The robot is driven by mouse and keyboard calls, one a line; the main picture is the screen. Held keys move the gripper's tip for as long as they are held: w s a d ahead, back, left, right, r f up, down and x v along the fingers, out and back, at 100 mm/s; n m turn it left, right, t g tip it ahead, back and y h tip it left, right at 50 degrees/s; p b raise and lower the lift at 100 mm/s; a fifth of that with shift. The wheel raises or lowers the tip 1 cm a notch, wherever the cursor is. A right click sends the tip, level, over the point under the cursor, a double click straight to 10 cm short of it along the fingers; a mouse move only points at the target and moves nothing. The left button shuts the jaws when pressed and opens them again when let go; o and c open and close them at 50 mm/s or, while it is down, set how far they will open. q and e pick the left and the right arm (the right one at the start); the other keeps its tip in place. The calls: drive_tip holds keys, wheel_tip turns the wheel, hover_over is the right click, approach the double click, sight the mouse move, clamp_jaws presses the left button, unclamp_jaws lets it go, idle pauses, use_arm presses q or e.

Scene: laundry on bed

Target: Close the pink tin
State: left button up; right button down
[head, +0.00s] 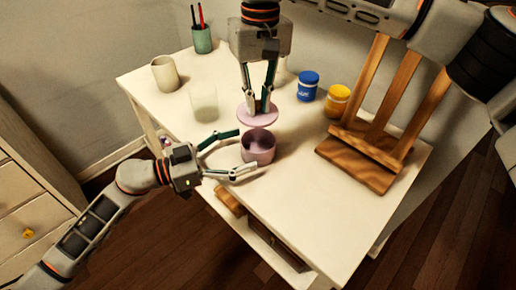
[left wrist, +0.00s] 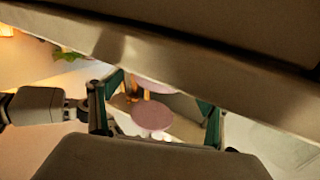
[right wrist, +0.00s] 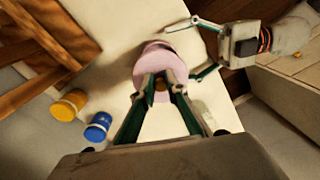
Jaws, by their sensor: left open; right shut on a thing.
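The pink tin (head: 258,147) stands open and upright on the white table. Its round pink lid (head: 258,116) is held above it and slightly toward the back, apart from the tin in the head view. My right gripper (head: 258,106) points down and is shut on the lid's knob, which the fingers mostly hide. The lid also shows in the right wrist view (right wrist: 152,62), covering much of the tin. My left gripper (head: 236,153) is open, its fingers either side of the tin's left part; contact cannot be told. In the left wrist view a pink disc (left wrist: 152,115) shows between the fingers.
A frosted glass (head: 204,104) and a beige cup (head: 165,74) stand left of the lid. Blue (head: 308,86) and yellow (head: 337,100) paint jars and a wooden easel (head: 358,165) stand to the right. A green pen cup (head: 202,39) is at the back. The front table area is clear.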

sight(272, 140)
use_arm(q)
drive_tip(key=shift+x, duration=2.55)
drive_tip(key=c, duration=1.7)
use_arm(e)
drive_tip(key=shift+s+f, duration=0.15)
drive_tip(key=shift+f, duration=2.4)
